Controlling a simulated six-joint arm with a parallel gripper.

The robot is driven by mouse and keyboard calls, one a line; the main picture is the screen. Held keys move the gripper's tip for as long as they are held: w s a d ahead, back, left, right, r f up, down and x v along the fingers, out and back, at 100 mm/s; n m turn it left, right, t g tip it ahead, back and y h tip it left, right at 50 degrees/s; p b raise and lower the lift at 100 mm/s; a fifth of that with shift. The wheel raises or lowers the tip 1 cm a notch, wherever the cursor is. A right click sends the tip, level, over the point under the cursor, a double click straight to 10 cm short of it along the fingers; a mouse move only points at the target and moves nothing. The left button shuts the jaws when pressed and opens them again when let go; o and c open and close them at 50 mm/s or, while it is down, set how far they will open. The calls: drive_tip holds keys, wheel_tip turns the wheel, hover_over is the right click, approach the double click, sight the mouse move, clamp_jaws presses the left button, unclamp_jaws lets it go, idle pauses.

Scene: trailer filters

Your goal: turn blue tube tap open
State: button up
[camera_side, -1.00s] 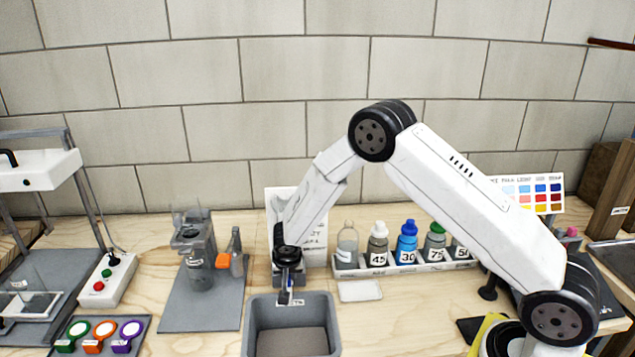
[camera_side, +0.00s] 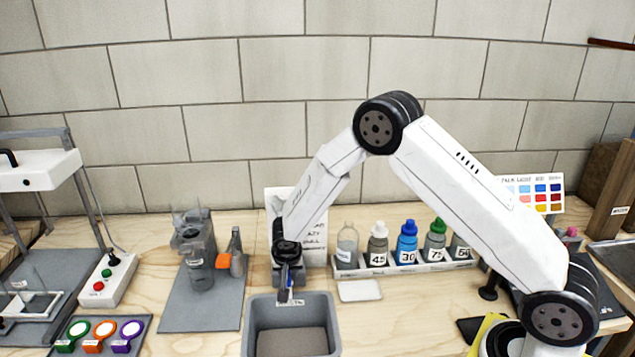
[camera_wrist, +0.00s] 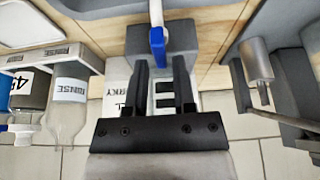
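The blue tap piece (camera_wrist: 157,45) sits at the end of a white tube (camera_wrist: 156,10) in the wrist view. My gripper (camera_wrist: 161,62) is open, its two dark fingers apart. The blue piece lies between and just past the fingertips, nearer the left one; I cannot tell if it touches. In the side view my gripper (camera_side: 289,291) points down over the back of a grey bin (camera_side: 252,325), and the tap is largely hidden by the fingers there.
A rack with a rinse bottle (camera_side: 347,247) and several numbered bottles stands right of my gripper. A white sign (camera_side: 318,235) stands behind my wrist.

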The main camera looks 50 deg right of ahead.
drive_tip(key=v, duration=0.6)
idle(0.5)
drive_tip(key=s+r+n+y, duration=0.1)
drive_tip(key=s+r+n, duration=0.1)
drive_tip(key=s, duration=0.5)
drive_tip(key=s+r+n+y, duration=0.1)
drive_tip(key=s+r+n, duration=0.2)
drive_tip(key=s, duration=0.4)
drive_tip(key=s+a+r+n+y, duration=0.1)
drive_tip(key=s+r+n, duration=0.2)
drive_tip(key=s, duration=0.5)
drive_tip(key=shift+r+n+g, duration=0.25)
drive_tip(key=shift+n+g, duration=0.15)
